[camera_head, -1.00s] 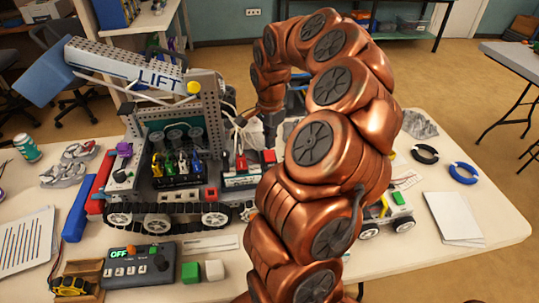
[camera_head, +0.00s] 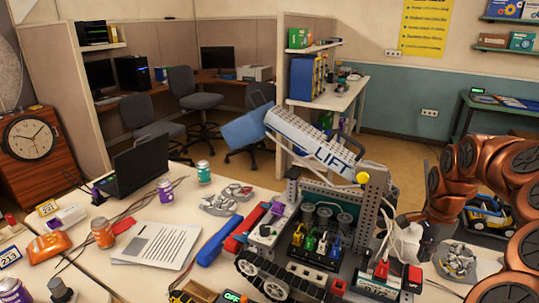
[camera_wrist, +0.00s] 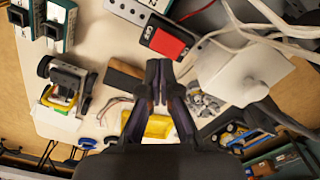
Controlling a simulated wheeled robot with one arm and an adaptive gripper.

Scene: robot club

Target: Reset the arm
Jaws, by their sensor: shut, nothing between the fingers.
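My copper segmented arm curves in at the right edge of the head view, beside the tracked LIFT robot (camera_head: 318,150). My gripper (camera_wrist: 157,68) shows in the wrist view with its two dark fingers together at the tips and nothing held. It hangs over the table near a red switch (camera_wrist: 166,43) and a white box with cables (camera_wrist: 230,75).
The LIFT robot stands on the crowded table, with a blue bar (camera_head: 217,241) beside it. A laptop (camera_head: 136,178), printed paper (camera_head: 160,246) and cans lie left. In the wrist view a small wheeled vehicle (camera_wrist: 66,88) and a yellow block (camera_wrist: 158,126) are close by.

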